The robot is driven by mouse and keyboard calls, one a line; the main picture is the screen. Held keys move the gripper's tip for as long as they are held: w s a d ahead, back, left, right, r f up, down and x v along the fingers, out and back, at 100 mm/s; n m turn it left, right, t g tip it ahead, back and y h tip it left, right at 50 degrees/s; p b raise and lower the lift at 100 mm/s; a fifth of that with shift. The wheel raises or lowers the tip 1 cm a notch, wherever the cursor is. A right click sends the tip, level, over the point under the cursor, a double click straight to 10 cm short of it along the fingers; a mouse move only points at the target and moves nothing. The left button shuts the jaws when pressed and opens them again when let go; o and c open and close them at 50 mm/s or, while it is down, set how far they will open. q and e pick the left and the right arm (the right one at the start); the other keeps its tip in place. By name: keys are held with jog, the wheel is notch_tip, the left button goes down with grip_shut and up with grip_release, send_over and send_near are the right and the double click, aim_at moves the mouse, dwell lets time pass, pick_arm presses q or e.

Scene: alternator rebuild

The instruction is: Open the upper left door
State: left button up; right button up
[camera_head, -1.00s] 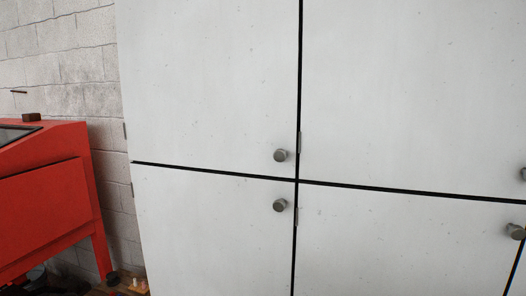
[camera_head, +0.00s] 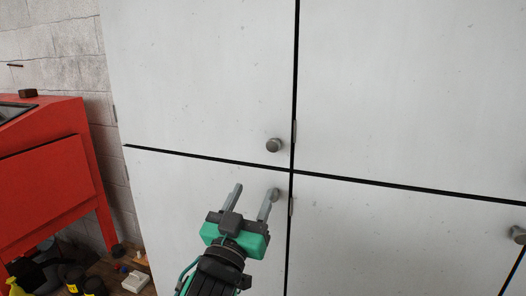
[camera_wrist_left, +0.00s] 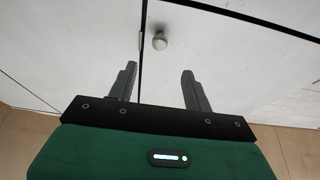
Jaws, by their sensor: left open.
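The upper left door (camera_head: 190,75) is a pale, flat panel in the head view and is closed flush. Its round grey knob (camera_head: 273,145) sits near the door's lower right corner. My left gripper (camera_head: 256,188) is open and empty in front of the lower left door (camera_head: 165,195), below that knob. Its right fingertip partly covers the lower door's knob (camera_head: 274,194). In the left wrist view, the open fingers (camera_wrist_left: 159,70) point toward a knob (camera_wrist_left: 159,40) that lies beyond and between the tips, apart from them. My right gripper is not in view.
The upper right door (camera_head: 410,90) and lower right door (camera_head: 390,240) are closed, with dark gaps between the panels. A red cabinet (camera_head: 45,170) stands at the left by a block wall (camera_head: 60,50). Small items lie on the floor at lower left.

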aim_at(272, 148)
pick_arm(q)
jog(key=p+x, duration=0.2)
jog(key=x, duration=0.4)
jog(key=p+x, duration=0.3)
jog(key=x, duration=0.3)
jog(key=shift+w+r, duration=0.1)
jog(key=shift+r, duration=0.2)
jog(key=shift+w+d+r+p, duration=0.1)
jog(key=shift+w+d+p, duration=0.15)
jog(key=shift+w, duration=0.35)
jog(key=shift+c, duration=0.2)
grip_shut()
